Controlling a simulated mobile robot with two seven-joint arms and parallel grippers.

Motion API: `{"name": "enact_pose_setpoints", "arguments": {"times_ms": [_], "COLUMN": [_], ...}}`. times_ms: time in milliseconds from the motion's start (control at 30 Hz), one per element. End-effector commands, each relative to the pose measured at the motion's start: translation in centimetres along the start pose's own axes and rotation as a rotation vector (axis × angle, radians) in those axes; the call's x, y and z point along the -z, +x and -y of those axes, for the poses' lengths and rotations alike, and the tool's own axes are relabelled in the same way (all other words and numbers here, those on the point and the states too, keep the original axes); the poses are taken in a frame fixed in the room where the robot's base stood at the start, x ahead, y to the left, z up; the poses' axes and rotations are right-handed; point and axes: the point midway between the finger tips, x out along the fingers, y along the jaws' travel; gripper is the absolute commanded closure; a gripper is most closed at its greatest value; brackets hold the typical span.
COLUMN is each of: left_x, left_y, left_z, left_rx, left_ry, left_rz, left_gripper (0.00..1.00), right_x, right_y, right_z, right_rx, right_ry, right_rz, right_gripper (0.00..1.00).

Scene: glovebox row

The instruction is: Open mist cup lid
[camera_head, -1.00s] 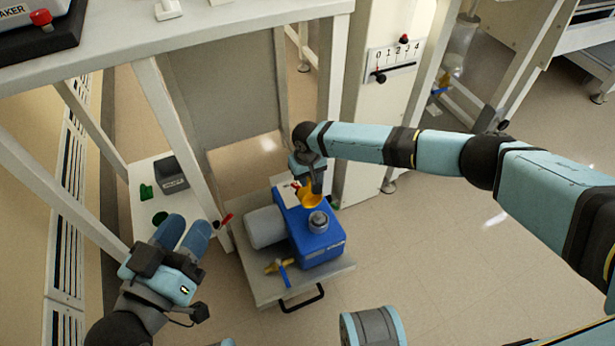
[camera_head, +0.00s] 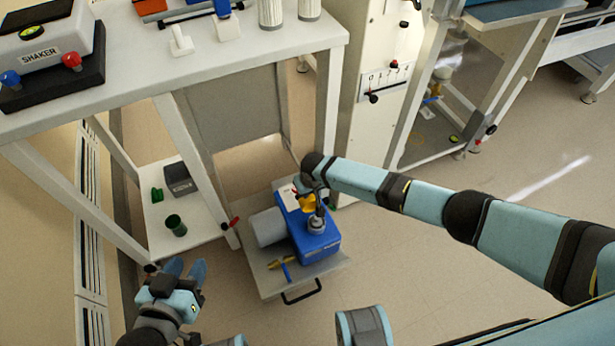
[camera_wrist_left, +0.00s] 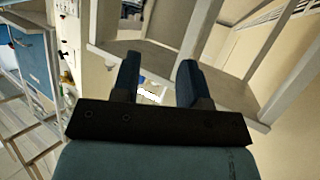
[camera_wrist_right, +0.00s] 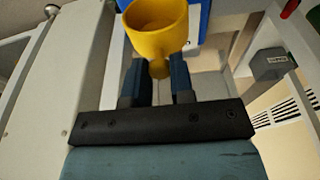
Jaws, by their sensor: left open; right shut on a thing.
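A blue pump (camera_head: 317,245) with a grey motor sits on a low pull-out tray. A small grey round fitting (camera_head: 316,223) stands on its top. A yellow cup-shaped piece (camera_head: 307,203), which looks like the mist cup lid, is at the pump's top, close to that fitting. My right gripper (camera_wrist_right: 157,76) is shut on the yellow piece's narrow stem; its wide hollow end (camera_wrist_right: 157,28) shows in the right wrist view. I cannot tell if the piece is still attached to the pump. My left gripper (camera_head: 186,268) is open and empty, left of the tray.
The tray (camera_head: 265,290) has a black front handle and a yellow valve with a blue lever (camera_head: 285,268). A lower shelf at left holds a grey box (camera_head: 180,180) and a green cup (camera_head: 176,226). A bench with a shaker (camera_head: 45,55) overhangs. Open floor lies right.

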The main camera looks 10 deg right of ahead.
Motion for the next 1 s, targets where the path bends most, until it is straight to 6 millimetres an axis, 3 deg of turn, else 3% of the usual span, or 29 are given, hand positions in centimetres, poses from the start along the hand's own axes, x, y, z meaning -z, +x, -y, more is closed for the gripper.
{"name": "enact_pose_setpoints", "arguments": {"times_ms": [33, 267, 667, 700, 767, 1000], "left_x": [0.0, -1.1, -1.5, -1.5, -1.4, -1.4], "left_y": [-0.7, -1.0, -0.9, -0.9, -0.9, -0.9], "left_z": [0.3, 1.0, 1.1, 1.1, 1.1, 1.1], "left_rx": [0.015, 0.04, 0.043, 0.043, 0.043, 0.043], "left_ry": [0.003, 0.022, 0.024, 0.024, 0.024, 0.024], "left_rz": [0.048, 0.121, 0.125, 0.125, 0.125, 0.124], "left_gripper": [0.6, 0.6, 0.6, 0.6, 0.6, 0.6], "right_x": [-0.5, -1.8, -2.0, -2.0, -2.0, -2.0], "right_y": [-0.9, -0.9, -0.6, -0.6, -0.6, -0.6], "right_z": [0.4, 0.4, 0.3, 0.3, 0.2, 0.1], "right_rx": [0.007, 0.005, 0.004, 0.004, 0.003, 0.001], "right_ry": [0.001, -0.001, -0.003, -0.003, -0.003, -0.002], "right_rz": [-0.022, -0.143, -0.168, -0.168, -0.168, -0.167], "right_gripper": [1.0, 1.0, 1.0, 0.69, 0.55, 0.52]}}
